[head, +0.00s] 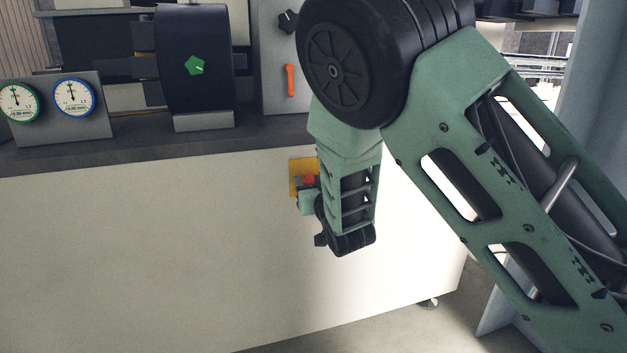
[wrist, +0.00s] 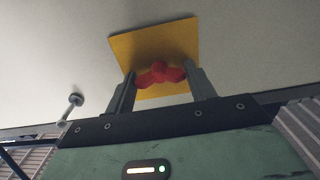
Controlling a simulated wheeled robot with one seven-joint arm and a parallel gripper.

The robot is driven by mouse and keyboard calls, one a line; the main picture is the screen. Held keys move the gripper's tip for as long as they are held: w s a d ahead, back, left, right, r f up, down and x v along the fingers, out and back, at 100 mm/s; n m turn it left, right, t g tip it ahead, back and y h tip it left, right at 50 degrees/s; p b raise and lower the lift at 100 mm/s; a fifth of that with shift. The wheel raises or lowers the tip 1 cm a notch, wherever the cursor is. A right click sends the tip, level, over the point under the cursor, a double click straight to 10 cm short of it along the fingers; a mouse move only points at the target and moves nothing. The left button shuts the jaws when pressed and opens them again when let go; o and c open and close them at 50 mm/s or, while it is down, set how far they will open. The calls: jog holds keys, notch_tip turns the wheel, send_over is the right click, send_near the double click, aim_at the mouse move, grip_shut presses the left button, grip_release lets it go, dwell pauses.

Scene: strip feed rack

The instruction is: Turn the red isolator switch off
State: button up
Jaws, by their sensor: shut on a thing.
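The red isolator switch (wrist: 160,73) is a red rotary handle on a yellow square plate (wrist: 153,42), fixed to the pale front panel of the machine. In the wrist view my gripper (wrist: 161,80) has a finger on each side of the red handle and is shut on it. The handle lies roughly level across the picture, with a raised hub in its middle. In the head view the red switch (head: 310,180) and yellow plate (head: 294,176) show just left of my wrist, which hides part of them.
Two dial gauges (head: 72,97) stand on the ledge at the upper left. A black drum with a green star knob (head: 194,66) and a grey panel with an orange handle (head: 290,80) stand further right. The pale front panel (head: 150,250) is clear around the switch.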

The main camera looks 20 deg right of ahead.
jog(key=o, duration=1)
jog(key=shift+s, duration=0.15)
jog(key=s+p, duration=1.2)
jog(key=s, duration=0.5)
jog(key=shift+s+p, duration=0.1)
jog(key=shift+p, duration=0.2)
